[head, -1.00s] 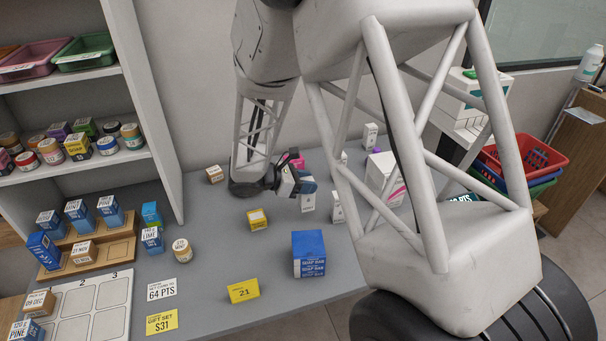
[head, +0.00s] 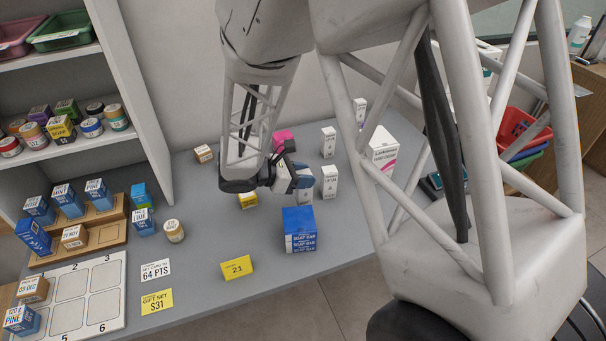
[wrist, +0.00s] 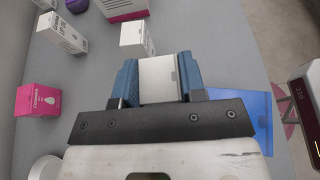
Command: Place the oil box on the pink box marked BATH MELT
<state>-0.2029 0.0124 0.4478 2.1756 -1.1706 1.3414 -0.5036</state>
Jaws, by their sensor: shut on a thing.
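My gripper (wrist: 158,85) is shut on a small white box (wrist: 157,78), seen between its blue fingers in the wrist view. In the head view my gripper (head: 290,178) holds this white oil box (head: 304,190) upright, close above or on the counter; I cannot tell which. A pink box (wrist: 38,100) with a white drop mark stands apart, left of the gripper in the wrist view. In the head view the pink box (head: 283,137) is behind my gripper and partly hidden. Its small print is not legible.
Similar white boxes (head: 330,181) (head: 328,142) stand close to the right and behind. A blue soap box (head: 300,230) stands just in front. A yellow box (head: 248,200) is partly hidden by my arm. A larger white box (head: 381,150) is farther right.

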